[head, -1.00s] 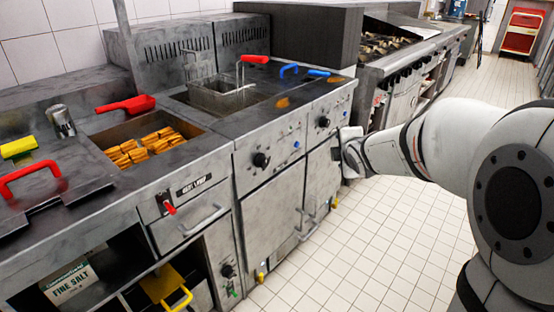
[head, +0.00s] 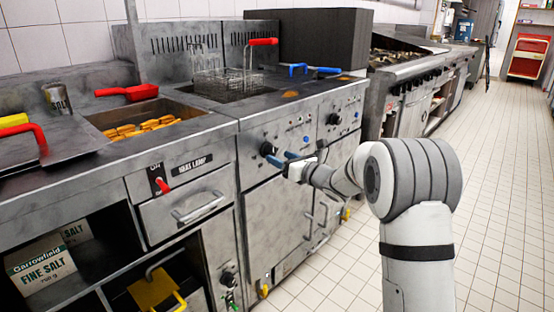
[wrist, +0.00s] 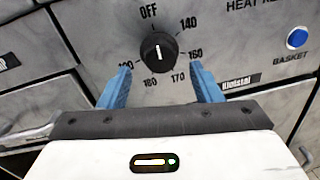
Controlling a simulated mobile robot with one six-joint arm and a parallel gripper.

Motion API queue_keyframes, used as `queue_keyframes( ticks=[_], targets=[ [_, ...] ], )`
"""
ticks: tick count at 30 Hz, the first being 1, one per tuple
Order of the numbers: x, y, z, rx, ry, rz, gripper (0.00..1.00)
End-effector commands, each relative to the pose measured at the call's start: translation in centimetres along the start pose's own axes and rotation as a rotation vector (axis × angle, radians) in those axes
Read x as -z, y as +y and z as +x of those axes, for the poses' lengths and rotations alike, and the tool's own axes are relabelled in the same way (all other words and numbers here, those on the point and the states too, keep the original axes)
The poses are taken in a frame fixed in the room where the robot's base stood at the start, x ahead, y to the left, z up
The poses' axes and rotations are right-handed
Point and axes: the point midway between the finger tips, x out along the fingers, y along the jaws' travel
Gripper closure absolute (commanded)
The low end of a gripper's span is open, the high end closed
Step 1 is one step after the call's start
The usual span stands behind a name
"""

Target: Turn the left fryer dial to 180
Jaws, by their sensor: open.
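The left fryer dial (head: 267,148) is a black round knob on the grey fryer front. In the wrist view the dial (wrist: 158,52) shows a white mark pointing up, roughly toward OFF. The scale around it reads OFF, 140, 160, 170 and 180, with another number at lower left partly hidden by a finger. My gripper (head: 282,160) faces the dial in the head view. In the wrist view my gripper (wrist: 161,67) is open, its blue fingers on either side just below the dial. I cannot tell whether they touch it.
A second fryer dial (head: 334,119) sits to the right. A heat lamp drawer handle (head: 198,208) juts out at left. The tiled floor is clear.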

Motion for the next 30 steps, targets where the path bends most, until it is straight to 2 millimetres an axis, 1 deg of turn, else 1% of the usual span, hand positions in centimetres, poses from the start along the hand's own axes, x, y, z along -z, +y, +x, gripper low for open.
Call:
queue_keyframes(
  ticks=[1, 3, 6, 10, 17, 30],
  targets=[
    [0.1, 0.0, 0.9, -0.001, -0.001, 0.0, 0.42],
    [0.2, 0.0, 1.8, 0.0, 0.0, 0.002, 0.42],
    [0.1, -0.1, 2.6, 0.002, 0.0, 0.002, 0.42],
    [0.0, -0.1, 3.1, 0.003, 0.0, 0.002, 0.42],
    [0.0, -0.1, 3.1, 0.004, 0.0, 0.003, 0.42],
    [0.0, -0.2, 3.1, 0.005, 0.0, 0.003, 0.78]
  ],
)
